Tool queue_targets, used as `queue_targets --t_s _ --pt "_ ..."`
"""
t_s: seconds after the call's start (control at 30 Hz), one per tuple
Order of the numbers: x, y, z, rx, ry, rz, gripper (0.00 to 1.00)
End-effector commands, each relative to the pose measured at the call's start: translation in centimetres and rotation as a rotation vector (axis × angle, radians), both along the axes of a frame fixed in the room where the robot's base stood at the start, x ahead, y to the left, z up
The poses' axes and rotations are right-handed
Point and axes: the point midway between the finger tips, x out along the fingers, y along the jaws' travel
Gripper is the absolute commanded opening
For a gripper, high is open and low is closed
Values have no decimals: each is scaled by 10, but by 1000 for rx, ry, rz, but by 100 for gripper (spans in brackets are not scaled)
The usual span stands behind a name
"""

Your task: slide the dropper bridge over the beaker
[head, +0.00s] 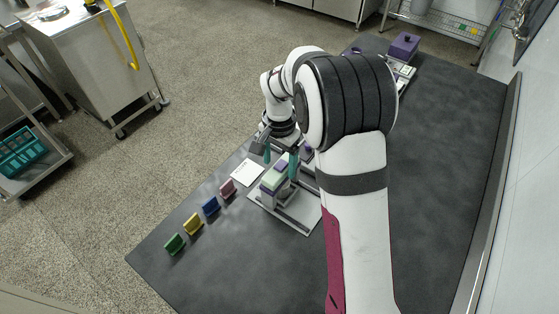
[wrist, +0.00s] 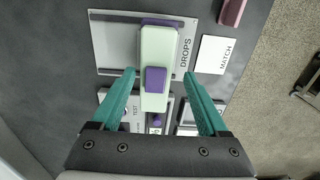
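The dropper bridge, a pale green bar (wrist: 158,45) with a purple square knob (wrist: 155,79), stands over a light grey plate (wrist: 115,35) marked DROPS. In the head view my gripper (head: 280,168) is just above the bridge. I cannot make out the beaker for certain in either view.
A white MATCH card (wrist: 213,54) lies beside the plate. Pink (head: 228,188), blue (head: 211,206), yellow (head: 193,223) and green (head: 174,244) blocks stand along the bench edge. A panel marked TEST (wrist: 135,118) adjoins the plate. A purple box (head: 404,45) is at the far end.

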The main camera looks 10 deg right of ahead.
Motion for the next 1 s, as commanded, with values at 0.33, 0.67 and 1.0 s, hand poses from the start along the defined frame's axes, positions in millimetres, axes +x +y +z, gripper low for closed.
queue_targets --t_s 0.33,0.67,1.0 --pt "1 0 53 0 -6 0 78" --pt "0 0 143 0 -4 0 78" --pt "-1 0 158 1 1 0 78"
